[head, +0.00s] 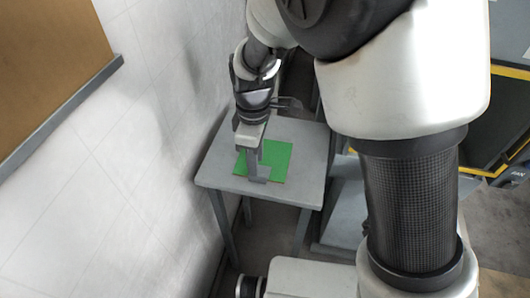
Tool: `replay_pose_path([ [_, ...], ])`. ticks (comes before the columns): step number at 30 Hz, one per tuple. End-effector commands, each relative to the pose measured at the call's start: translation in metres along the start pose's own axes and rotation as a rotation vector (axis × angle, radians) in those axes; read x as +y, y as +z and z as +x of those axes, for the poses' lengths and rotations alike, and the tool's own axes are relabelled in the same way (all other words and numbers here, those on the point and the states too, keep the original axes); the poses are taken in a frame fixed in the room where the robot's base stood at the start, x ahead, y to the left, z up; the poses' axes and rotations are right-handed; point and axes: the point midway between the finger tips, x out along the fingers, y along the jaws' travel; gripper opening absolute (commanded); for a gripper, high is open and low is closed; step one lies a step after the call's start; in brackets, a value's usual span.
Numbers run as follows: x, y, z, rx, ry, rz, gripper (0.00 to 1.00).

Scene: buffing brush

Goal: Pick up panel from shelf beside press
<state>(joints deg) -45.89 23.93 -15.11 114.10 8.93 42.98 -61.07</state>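A flat green panel (282,158) lies on a small grey table-like shelf (310,150), close to the white wall. My gripper (258,172) points down over the left part of the panel and hides some of it. The fingertips are at or just above the panel; I cannot tell whether they touch it. The view does not show clearly whether the fingers are open or shut, or whether they hold the panel's edge. The panel looks flat on the shelf top.
The white wall (130,130) runs close along the left, with a brown board (45,60) on it. Dark equipment with yellow edging (505,120) stands at the right, partly hidden by my arm. The shelf top around the panel is clear.

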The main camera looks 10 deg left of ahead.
Motion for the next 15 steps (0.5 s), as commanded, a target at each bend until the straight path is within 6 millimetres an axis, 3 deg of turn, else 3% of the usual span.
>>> replay_pose_path([
  [9,0.001,0.004,0.044,-0.002,-0.002,0.0,0.31],
  [15,0.001,0.003,0.047,-0.001,0.0,0.0,0.31],
])
